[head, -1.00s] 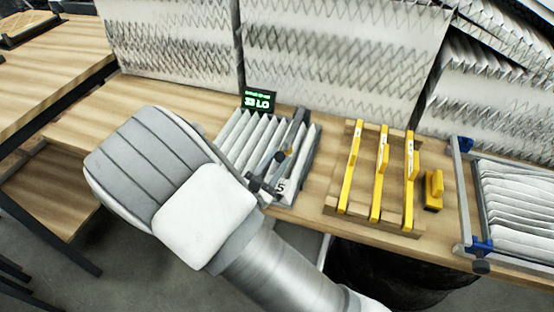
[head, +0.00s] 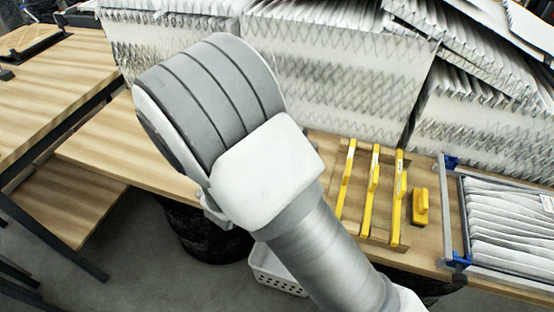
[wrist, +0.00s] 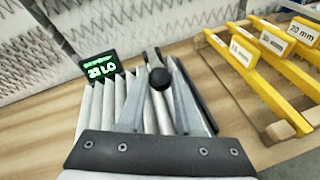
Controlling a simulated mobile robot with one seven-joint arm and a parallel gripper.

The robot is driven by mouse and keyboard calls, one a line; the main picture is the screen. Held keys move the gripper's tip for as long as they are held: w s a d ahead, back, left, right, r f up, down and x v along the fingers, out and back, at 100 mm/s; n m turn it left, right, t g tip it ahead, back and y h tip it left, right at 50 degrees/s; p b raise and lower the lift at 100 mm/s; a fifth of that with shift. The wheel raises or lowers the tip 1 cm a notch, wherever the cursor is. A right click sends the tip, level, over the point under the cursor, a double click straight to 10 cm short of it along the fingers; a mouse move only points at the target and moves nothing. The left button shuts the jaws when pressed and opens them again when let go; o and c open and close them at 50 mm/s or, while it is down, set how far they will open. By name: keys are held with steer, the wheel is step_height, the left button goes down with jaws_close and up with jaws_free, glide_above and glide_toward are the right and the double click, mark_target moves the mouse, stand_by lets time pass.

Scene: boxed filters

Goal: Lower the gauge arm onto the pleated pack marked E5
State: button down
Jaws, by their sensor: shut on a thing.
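In the wrist view my gripper (wrist: 158,88) is shut around the gauge arm (wrist: 152,58), a grey bar with a round black knob (wrist: 159,78) that shows between the fingers. The white pleated pack (wrist: 97,104) lies under and beyond the fingers. Its near part and any E5 mark are hidden by my gripper. Whether the gauge arm touches the pleats I cannot tell. A small black display (wrist: 99,67) behind the pack shows green digits and "LO". In the head view my own arm hides the pack, the gauge and my gripper.
Yellow gauge bars (head: 372,190) with mm labels lie on a wooden rack to the right. A small yellow block (head: 420,207) sits beside them. A blue-cornered frame (head: 449,205) with a pleated filter is farther right. Stacked filters (head: 340,85) line the back.

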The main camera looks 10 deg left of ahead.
steer(key=shift+w+r+g, duration=0.25)
steer(key=shift+r+g, duration=0.05)
steer(key=shift+r, duration=0.25)
steer(key=c, duration=0.6)
jaws_free()
steer(key=shift+s, duration=0.1)
steer(key=b+v, duration=0.1)
steer(key=v, duration=1.6)
steer(key=shift+s, duration=0.15)
steer(key=shift+r, duration=0.1)
